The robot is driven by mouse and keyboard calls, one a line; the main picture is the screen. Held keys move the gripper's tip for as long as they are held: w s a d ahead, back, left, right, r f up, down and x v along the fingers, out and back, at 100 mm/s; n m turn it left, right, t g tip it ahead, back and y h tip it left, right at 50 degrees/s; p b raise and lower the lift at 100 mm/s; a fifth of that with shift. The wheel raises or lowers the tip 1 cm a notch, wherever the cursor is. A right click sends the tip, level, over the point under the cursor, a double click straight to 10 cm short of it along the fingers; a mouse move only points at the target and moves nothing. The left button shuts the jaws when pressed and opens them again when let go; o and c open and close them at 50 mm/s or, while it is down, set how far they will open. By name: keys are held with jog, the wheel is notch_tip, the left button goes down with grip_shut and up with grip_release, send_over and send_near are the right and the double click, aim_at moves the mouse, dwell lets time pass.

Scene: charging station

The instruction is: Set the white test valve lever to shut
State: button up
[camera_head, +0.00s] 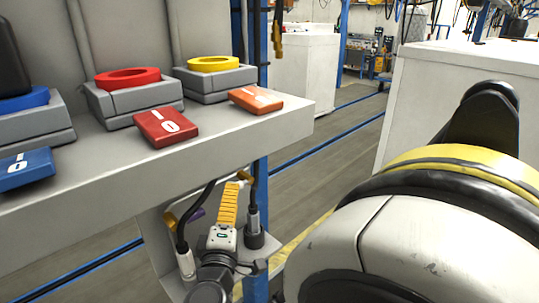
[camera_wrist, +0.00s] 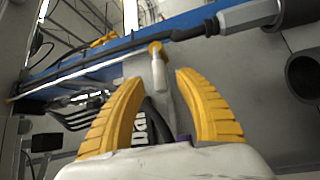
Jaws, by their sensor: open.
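In the wrist view, a slim white lever (camera_wrist: 160,74) hangs down from a round yellow fitting (camera_wrist: 155,48), below a dark hose. I take it for the white test valve lever. My gripper (camera_wrist: 159,82) is open, and the lever shows in the gap between its yellow fingertips. Contact cannot be told. In the head view my gripper (camera_head: 231,187) is below the grey shelf, its fingers seen nearly edge-on. A yellow fitting (camera_head: 245,176) shows just beyond the fingertips there; the white lever cannot be made out.
A purple part (camera_head: 196,215) and another yellow fitting (camera_head: 170,220) are left of my gripper. Dark cables with connectors flank it. Above, the grey shelf (camera_head: 110,160) carries blue, red and orange switch plates. A blue post stands behind.

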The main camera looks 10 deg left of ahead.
jog(key=shift+w+a+r, duration=0.1)
jog(key=shift+w+r, duration=0.05)
jog(key=shift+w, duration=0.8)
jog(key=shift+w+r, duration=0.1)
jog(key=shift+w, duration=0.8)
grip_shut()
